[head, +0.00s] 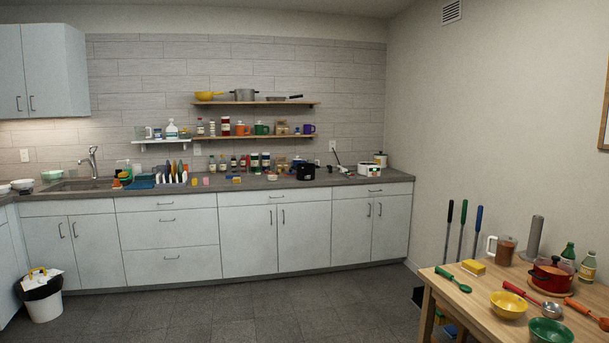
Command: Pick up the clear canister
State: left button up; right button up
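I cannot tell for sure which thing is the clear canister. A see-through container with brownish contents (282,129) stands on the lower wooden wall shelf, too small to make out well. A clear jug-like vessel with brown contents and a pale handle (505,251) stands upright on the wooden table at the right. Neither of my grippers is in view.
A long counter (350,181) with a sink (80,185) and many small items runs along the back wall. The wooden table (447,291) at the right holds bowls, a red pot (550,279) and utensils. A bin (42,302) stands at left. The middle floor is clear.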

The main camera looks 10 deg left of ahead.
aim_at(272, 170)
jog(key=i, duration=4.65)
